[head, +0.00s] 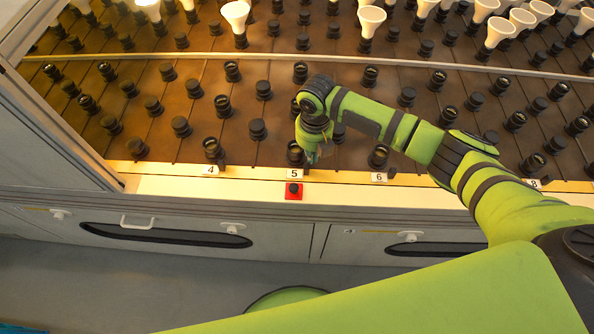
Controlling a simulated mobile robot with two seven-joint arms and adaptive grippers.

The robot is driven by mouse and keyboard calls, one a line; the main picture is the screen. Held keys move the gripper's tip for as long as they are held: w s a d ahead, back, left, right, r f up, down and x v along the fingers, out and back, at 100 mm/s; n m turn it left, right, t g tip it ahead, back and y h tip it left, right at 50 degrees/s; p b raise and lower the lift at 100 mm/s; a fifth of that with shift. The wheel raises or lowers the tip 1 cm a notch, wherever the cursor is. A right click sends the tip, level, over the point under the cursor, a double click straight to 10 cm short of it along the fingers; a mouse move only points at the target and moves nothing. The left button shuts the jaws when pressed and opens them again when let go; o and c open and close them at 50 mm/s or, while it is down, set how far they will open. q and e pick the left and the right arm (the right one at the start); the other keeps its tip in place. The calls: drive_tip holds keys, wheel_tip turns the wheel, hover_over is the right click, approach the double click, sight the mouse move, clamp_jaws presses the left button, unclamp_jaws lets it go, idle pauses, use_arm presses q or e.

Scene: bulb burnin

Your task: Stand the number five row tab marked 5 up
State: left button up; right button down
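The white label marked 5 (294,175) is on the cream front ledge of the rack, at the middle of the head view. A small dark tab (307,169) shows just right of and above it; its tilt is too small to tell. My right gripper (312,157) points down just above this tab, close to the front socket of the row. I cannot tell whether it touches the tab, or whether its fingers are apart. My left gripper is not in view.
A red square with a black knob (293,192) sits just below label 5. Labels 4 (210,170) and 6 (379,177) flank it. Black sockets crowd the brown deck (205,85) around my gripper, with white bulbs (236,16) at the back. Drawers (290,237) are below the ledge.

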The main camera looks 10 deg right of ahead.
drive_tip(key=shift+f+b, duration=0.6)
drive_tip(key=shift+f, duration=0.45)
drive_tip(key=shift+r, duration=0.2)
drive_tip(key=shift+r+p, duration=0.4)
drive_tip(key=shift+p, duration=0.35)
drive_tip(key=shift+s, duration=0.25)
idle(0.3)
drive_tip(key=shift+s+a+r+p, duration=0.15)
drive_tip(key=shift+r+p, duration=0.1)
drive_tip(key=shift+p, duration=0.45)
drive_tip(key=shift+a+r, duration=0.1)
idle(0.6)
